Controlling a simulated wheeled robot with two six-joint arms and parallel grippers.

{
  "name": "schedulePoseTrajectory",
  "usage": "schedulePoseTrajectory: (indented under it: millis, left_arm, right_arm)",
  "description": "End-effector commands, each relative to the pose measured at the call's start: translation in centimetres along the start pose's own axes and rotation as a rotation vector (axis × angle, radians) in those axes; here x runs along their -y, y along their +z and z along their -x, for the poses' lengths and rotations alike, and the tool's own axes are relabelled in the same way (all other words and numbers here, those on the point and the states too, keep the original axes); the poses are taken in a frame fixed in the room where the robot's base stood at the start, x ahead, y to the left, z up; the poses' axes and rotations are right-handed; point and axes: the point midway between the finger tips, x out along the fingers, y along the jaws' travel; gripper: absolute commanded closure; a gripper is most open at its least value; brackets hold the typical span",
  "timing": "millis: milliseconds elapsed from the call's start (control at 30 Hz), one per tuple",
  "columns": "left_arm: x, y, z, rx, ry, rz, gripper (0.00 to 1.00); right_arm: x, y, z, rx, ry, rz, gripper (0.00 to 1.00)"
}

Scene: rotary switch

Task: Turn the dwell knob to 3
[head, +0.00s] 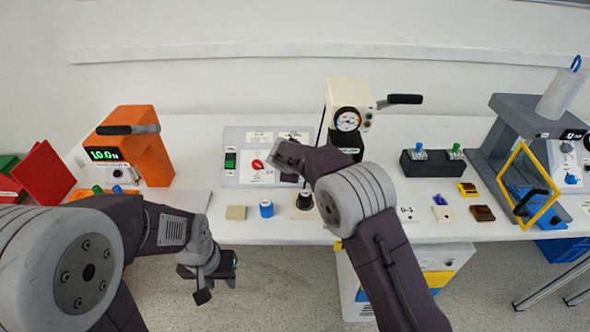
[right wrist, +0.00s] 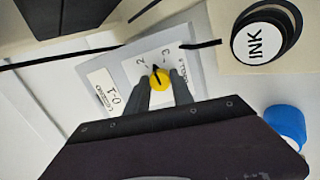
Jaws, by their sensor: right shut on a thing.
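A yellow round knob (right wrist: 159,78) with a dark pointer line sits on a light grey panel in the right wrist view. Its pointer aims between the printed 2 and 3. My right gripper (right wrist: 160,88) has its two fingers on either side of the knob and is shut on it. In the head view my right gripper (head: 289,158) hides this knob, at the right part of the grey control panel (head: 232,140). A red knob (head: 257,165) shows to its left on that panel. My left gripper (head: 219,288) hangs low before the table edge, fingers apart and empty.
A cream press with a dial (head: 347,119) stands behind my right arm. A blue-capped jar (head: 266,209) and a beige block (head: 236,212) lie before the panel. An orange device (head: 151,150) is at left. A yellow frame (head: 527,187) is at right.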

Motion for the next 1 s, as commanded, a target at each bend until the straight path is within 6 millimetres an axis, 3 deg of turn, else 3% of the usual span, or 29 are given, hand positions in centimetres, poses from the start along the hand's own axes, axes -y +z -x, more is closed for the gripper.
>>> schedulePoseTrajectory:
  millis: [500,1000]
  left_arm:
    - [0.0,0.1,-1.4,0.0,0.0,0.0,0.64]
    - [0.0,0.2,-1.7,0.0,0.0,0.0,0.64]
  right_arm:
    - [0.0,0.0,-0.1,0.022,-0.04,-0.434,1.0]
    - [0.0,0.0,-0.1,0.032,-0.058,-0.618,1.0]
